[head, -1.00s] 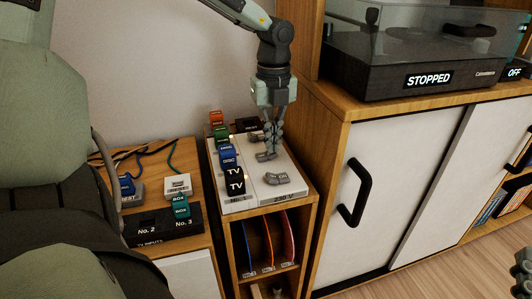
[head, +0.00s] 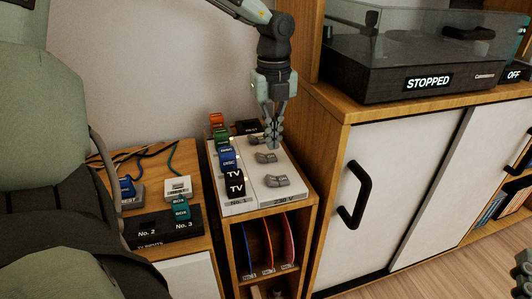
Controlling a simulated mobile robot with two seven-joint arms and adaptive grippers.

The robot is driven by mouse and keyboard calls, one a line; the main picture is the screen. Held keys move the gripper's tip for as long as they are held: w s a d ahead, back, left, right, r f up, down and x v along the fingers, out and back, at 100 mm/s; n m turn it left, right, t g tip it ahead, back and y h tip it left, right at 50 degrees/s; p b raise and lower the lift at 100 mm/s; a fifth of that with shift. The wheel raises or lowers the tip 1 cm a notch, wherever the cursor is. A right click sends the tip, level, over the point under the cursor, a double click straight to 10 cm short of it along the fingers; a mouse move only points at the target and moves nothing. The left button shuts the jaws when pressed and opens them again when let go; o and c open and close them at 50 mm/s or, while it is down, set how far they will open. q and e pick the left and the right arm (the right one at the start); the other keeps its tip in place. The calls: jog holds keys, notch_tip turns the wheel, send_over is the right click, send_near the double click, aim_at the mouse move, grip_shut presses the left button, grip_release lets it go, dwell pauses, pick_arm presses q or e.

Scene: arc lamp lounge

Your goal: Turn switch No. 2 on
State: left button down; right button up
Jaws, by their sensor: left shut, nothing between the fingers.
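The white power strip (head: 258,196) lies on a narrow wooden shelf unit, marked "230 V" and "No. 1" at its near end. Grey rocker switches run along its right side: the nearest switch (head: 277,181) and a second switch (head: 265,157) behind it. Any switch number other than No. 1 is not readable on the strip. My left gripper (head: 272,145) points down above the strip, shut and empty, its tips just behind and right of the second switch; contact is unclear. It hides part of the farther strip. My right gripper (head: 522,268) shows only partly at the right edge.
Plugs line the strip's left side: black TV (head: 235,184), blue (head: 228,160), green and orange. A black TV-inputs box (head: 165,225) with No. 2 and No. 3 stands left. A white-doored cabinet (head: 400,185) with a turntable (head: 420,70) is close on the right.

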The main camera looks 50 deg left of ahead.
aim_at(272, 157)
pick_arm(q)
notch_tip(272, 157, up, 5)
jog(key=shift+f+p, duration=0.15)
jog(key=shift+p, duration=0.7)
